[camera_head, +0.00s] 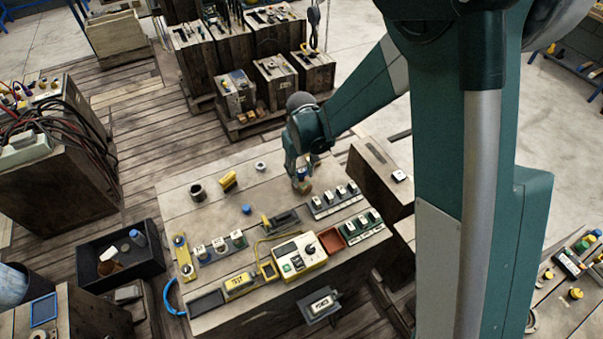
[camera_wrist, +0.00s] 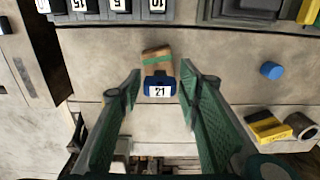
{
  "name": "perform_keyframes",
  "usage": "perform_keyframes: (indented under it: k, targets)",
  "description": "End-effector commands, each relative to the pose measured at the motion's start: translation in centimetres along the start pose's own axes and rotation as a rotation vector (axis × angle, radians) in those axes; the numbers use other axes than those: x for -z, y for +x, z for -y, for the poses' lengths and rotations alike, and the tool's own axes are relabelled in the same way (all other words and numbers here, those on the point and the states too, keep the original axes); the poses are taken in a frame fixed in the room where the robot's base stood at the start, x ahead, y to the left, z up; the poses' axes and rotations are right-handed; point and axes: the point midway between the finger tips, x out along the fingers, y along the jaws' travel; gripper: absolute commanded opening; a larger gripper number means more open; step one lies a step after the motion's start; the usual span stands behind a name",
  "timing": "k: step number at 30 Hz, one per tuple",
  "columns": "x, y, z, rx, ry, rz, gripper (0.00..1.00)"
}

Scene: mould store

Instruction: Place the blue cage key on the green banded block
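The blue cage key (camera_wrist: 159,85), with a white tag reading 21, is between the fingers of my gripper (camera_wrist: 160,78). Clear gaps show on both sides of it, so the gripper is open around it. The green banded block (camera_wrist: 157,57) is wooden with a green stripe; the key overlaps its near end in the wrist view. In the head view my gripper (camera_head: 302,164) points down at the table's back, with the blue key (camera_head: 303,173) at the top of the block (camera_head: 302,187). The key looks set on the block, but contact is partly hidden.
A blue round cap (camera_head: 247,209), a yellow block (camera_head: 228,181) and a dark cup (camera_head: 198,192) stand to the left on the table. Racks of tagged keys (camera_head: 335,200) lie in front, near a yellow meter box (camera_head: 299,256) and a red tray (camera_head: 331,242).

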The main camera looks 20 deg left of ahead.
Motion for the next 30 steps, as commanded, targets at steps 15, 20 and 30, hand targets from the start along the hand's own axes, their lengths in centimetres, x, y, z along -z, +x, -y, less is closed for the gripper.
perform_keyframes:
  k: [15,20,30]
  targets:
    - [0.0,-0.3,0.0,0.000,0.000,0.000,0.39]
    - [0.0,-1.3,0.0,0.000,0.000,0.000,0.39]
    - [0.0,-5.6,0.0,0.000,0.000,0.000,0.39]
